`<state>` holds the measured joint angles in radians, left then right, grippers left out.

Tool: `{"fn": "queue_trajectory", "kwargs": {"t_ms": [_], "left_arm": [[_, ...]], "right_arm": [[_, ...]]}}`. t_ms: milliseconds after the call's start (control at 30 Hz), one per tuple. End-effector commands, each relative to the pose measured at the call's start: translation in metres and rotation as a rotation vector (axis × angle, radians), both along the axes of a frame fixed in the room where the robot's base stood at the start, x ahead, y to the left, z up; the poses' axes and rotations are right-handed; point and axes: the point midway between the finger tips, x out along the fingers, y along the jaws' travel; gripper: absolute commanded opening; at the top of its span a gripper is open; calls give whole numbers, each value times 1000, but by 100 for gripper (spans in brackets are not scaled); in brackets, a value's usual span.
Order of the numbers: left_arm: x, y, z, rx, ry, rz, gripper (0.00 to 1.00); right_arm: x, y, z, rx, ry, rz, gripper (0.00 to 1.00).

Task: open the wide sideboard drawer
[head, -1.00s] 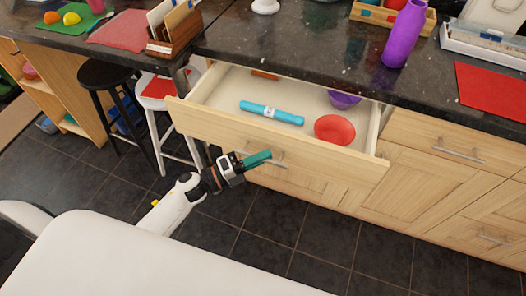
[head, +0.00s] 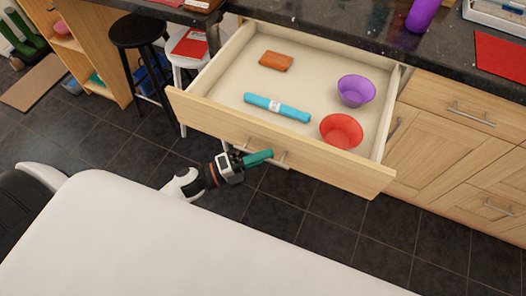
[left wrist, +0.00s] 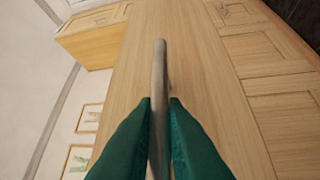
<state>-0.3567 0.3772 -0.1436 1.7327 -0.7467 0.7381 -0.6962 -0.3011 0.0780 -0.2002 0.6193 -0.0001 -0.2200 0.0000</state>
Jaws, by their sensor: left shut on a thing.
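The wide sideboard drawer (head: 220,112) is pulled well out, and its cream inside shows. In it lie an orange-brown block (head: 276,61), a blue roll with a white label (head: 276,107), a purple bowl (head: 356,90) and a red bowl (head: 341,130). My left gripper (head: 264,155) is at the drawer front, its green fingers at the bar handle (head: 282,156). In the left wrist view the fingers (left wrist: 160,120) are shut on the handle (left wrist: 160,65), one on each side. My right gripper is in neither view.
The dark stone counter (head: 300,30) runs behind the drawer, with a purple bottle (head: 423,14) and a red mat (head: 502,55). A black stool (head: 141,32) and a white stool with a red item (head: 188,45) stand left. Dark tiled floor (head: 300,232) is clear before the drawer.

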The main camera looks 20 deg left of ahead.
Motion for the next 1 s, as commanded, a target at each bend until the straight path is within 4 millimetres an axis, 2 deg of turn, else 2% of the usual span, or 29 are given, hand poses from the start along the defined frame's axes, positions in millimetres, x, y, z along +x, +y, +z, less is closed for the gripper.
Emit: {"fn": "queue_trajectory", "kwargs": {"t_ms": [333,367,467,767,867,1000], "left_arm": [[0,0,0,2,-1,-1,0],[0,0,0,2,-1,-1,16],[0,0,0,1,0,0,32],[-1,1,0,0,0,0,32],[-5,6,-2,1,1,1,32],[-22,23,-8,2,3,0,32]], "right_arm": [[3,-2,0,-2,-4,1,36],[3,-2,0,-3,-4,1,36],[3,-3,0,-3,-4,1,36],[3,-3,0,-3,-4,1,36],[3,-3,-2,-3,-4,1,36],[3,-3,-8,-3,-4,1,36]]}}
